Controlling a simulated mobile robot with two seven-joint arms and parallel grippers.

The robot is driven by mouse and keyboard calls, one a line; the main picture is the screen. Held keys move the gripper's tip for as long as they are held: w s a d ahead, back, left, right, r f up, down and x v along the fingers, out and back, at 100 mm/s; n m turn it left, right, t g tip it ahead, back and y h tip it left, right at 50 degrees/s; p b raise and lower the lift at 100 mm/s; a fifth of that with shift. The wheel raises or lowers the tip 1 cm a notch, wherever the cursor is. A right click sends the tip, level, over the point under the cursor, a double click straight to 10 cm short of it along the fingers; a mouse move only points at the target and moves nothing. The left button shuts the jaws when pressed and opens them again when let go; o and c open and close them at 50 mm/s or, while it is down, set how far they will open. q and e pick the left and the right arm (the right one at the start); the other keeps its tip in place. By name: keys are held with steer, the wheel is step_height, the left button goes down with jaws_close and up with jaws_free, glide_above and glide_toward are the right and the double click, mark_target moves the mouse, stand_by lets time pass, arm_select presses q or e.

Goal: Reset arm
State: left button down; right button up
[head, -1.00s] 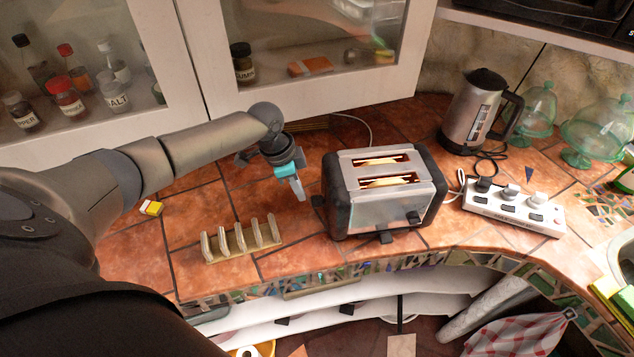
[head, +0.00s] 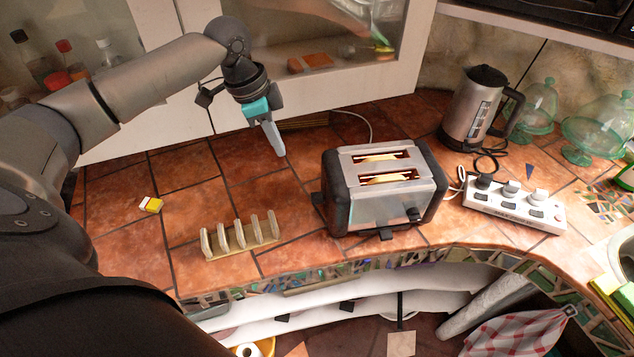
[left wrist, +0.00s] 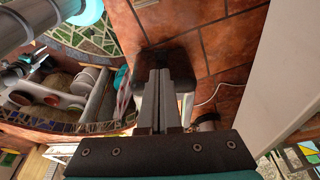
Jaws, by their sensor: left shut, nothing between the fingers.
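My left gripper (head: 279,151) is shut and empty. It is raised above the counter, left of and behind the toaster, with its fingers pointing down. In the left wrist view the closed fingers (left wrist: 160,100) cover part of the toaster (left wrist: 185,62). In the head view the toaster (head: 385,208) stands on the tiled counter with glowing slots and bread in them. My right gripper is not in view.
A wooden toast rack (head: 240,240) and a small yellow-and-white box (head: 151,205) lie on the counter (head: 110,250). A kettle (head: 474,105), a power strip (head: 515,206) and green glass domes (head: 597,125) stand to the right. Cabinet doors (head: 300,105) are close behind my arm.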

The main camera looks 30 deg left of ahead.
arm_select(q)
steer(key=shift+a+r, duration=0.1)
steer(key=shift+r, duration=0.2)
